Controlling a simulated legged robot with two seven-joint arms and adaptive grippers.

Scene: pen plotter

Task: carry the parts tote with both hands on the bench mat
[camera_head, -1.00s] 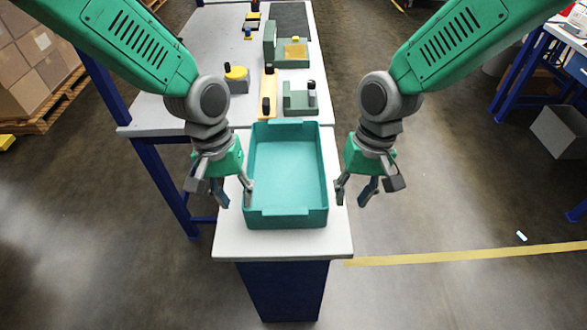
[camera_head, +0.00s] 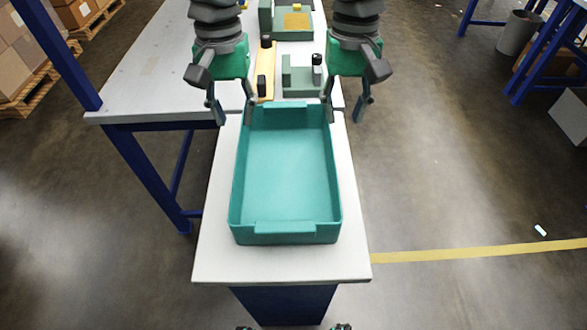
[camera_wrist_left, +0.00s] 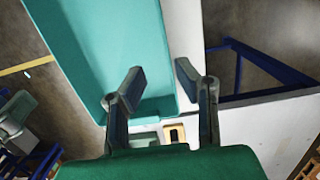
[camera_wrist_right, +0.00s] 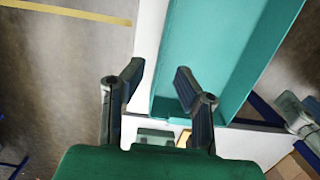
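The teal parts tote (camera_head: 285,232) is an empty open tray on the white front end of the bench. It also shows in the left wrist view (camera_wrist_left: 100,50) and the right wrist view (camera_wrist_right: 215,45). My left gripper (camera_head: 234,112) is open at the tote's far left corner, one finger on each side of the wall line. My right gripper (camera_head: 345,112) is open at the far right corner in the same way. I cannot tell whether the fingers touch the walls or are above them. I cannot make out a separate mat now.
Behind the tote stand a green fixture (camera_head: 300,80) and a yellow strip with black knobs (camera_head: 266,85). The white bench (camera_head: 150,75) extends back left. A narrow bare margin (camera_head: 280,265) lies in front of the tote. Open floor (camera_head: 450,180) lies to the right.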

